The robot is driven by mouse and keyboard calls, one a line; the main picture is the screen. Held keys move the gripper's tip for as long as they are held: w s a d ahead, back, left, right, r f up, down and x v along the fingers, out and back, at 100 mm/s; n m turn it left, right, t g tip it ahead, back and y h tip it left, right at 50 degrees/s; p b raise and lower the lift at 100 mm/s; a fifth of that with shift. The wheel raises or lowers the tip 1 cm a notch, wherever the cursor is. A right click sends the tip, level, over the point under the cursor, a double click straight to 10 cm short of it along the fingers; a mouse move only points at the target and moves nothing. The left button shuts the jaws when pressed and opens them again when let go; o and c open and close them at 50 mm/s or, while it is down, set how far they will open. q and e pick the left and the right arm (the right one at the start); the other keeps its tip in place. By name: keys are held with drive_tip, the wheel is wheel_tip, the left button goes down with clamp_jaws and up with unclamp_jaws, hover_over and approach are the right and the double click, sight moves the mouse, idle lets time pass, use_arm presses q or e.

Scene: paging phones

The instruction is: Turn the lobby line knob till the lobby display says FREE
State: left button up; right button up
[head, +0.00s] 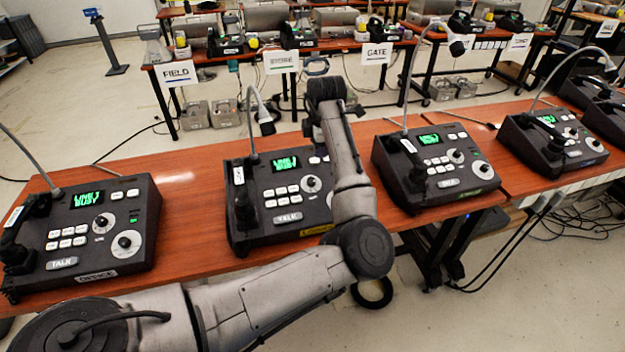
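Several dark paging phones stand in a row on the wooden table, each with a green display, buttons, knobs and a gooseneck microphone. The leftmost phone (125,252) carries an OFFICE label, and its display (87,199) reads BUSY. The second phone (262,222) has a display (285,164) that also seems to read BUSY, a knob (311,184) and yellow labels too small to read. I cannot tell surely which phone is the lobby one. My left gripper (325,95) is above the far right side of the second phone; its fingers do not show clearly. My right gripper is out of view.
A third phone (440,165) and a fourth phone (553,138) stand further right on the table (190,185). Goosenecks rise between them. Behind, across open floor, tables hold FIELD, STORE and GATE signs. My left arm crosses the table's front edge beside the second phone.

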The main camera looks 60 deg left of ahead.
sight(312, 179)
use_arm(q)
drive_tip(key=f+n+b, duration=0.1)
drive_tip(key=f, duration=0.3)
drive_tip(key=a+f+n+b, duration=0.1)
drive_tip(key=f+b, duration=0.1)
drive_tip(key=f, duration=0.2)
drive_tip(key=a+f+n+b, duration=0.1)
drive_tip(key=f, duration=0.3)
drive_tip(key=shift+s+a+f+n+g, duration=0.15)
drive_tip(key=shift+s+n+g, duration=0.15)
drive_tip(key=shift+s+g, duration=0.1)
drive_tip(key=shift+b+x, duration=0.4)
drive_tip(key=shift+x, duration=0.5)
drive_tip(key=shift+w, duration=0.1)
drive_tip(key=shift+c, duration=0.5)
